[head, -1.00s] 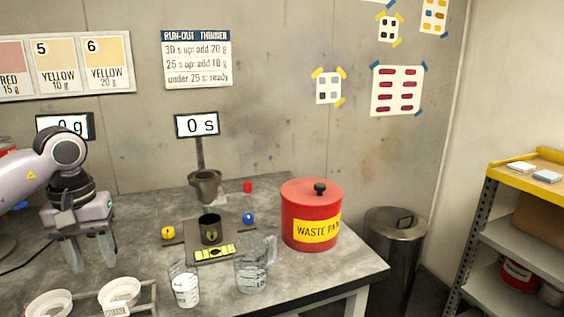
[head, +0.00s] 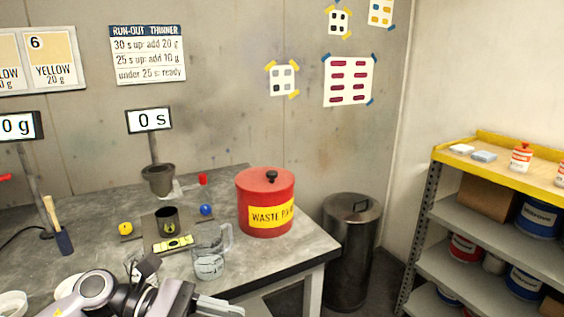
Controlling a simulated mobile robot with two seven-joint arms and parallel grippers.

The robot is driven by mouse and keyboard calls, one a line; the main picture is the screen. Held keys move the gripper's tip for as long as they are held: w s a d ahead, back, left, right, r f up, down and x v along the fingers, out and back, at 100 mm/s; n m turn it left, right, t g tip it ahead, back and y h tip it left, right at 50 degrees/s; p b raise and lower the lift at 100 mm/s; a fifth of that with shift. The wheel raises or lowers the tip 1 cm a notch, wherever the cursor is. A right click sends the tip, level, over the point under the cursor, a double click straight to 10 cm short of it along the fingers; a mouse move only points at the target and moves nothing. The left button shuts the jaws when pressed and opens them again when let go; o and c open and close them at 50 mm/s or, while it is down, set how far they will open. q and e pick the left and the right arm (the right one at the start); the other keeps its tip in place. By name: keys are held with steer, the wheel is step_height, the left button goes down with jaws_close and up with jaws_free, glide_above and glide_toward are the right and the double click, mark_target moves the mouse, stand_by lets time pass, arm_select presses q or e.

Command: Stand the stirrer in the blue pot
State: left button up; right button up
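A dark blue pot (head: 64,242) stands on the left of the grey bench. A pale wooden stick (head: 50,211), which looks like the stirrer, leans to the left with its lower end inside the pot. No gripper touches either. My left arm lies across the bottom left of the head view, in front of the bench and apart from the pot. Its gripper (head: 222,306) points right at the bottom edge, partly cut off, so its opening is unclear. My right gripper is not in view.
A glass jug (head: 210,254), a dark cup (head: 167,220) on a stand and a red waste can (head: 265,205) are on the bench (head: 290,256). White bowls show at the lower left. A metal bin (head: 348,250) and a shelf rack (head: 455,206) stand to the right.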

arm_select(q)
steer(key=s+a+f+m+t+y, duration=0.1)
steer(key=a+f+m+t+y, duration=0.35)
steer(key=f+m+t, duration=0.65)
steer(key=s+a+f+m+t+y, duration=0.1)
steer(key=a+f+m+t+y, duration=0.35)
steer(key=m, duration=1.15)
steer(key=s+a+f+n+g+y, duration=0.2)
steer(key=s+f+n+g+y, duration=0.2)
steer(key=s+f+n, duration=0.4)
step_height(320, 180, down, 4)
steer(key=shift+s+r+n, duration=0.2)
steer(key=shift+s+n, duration=0.1)
steer(key=shift+s, duration=0.75)
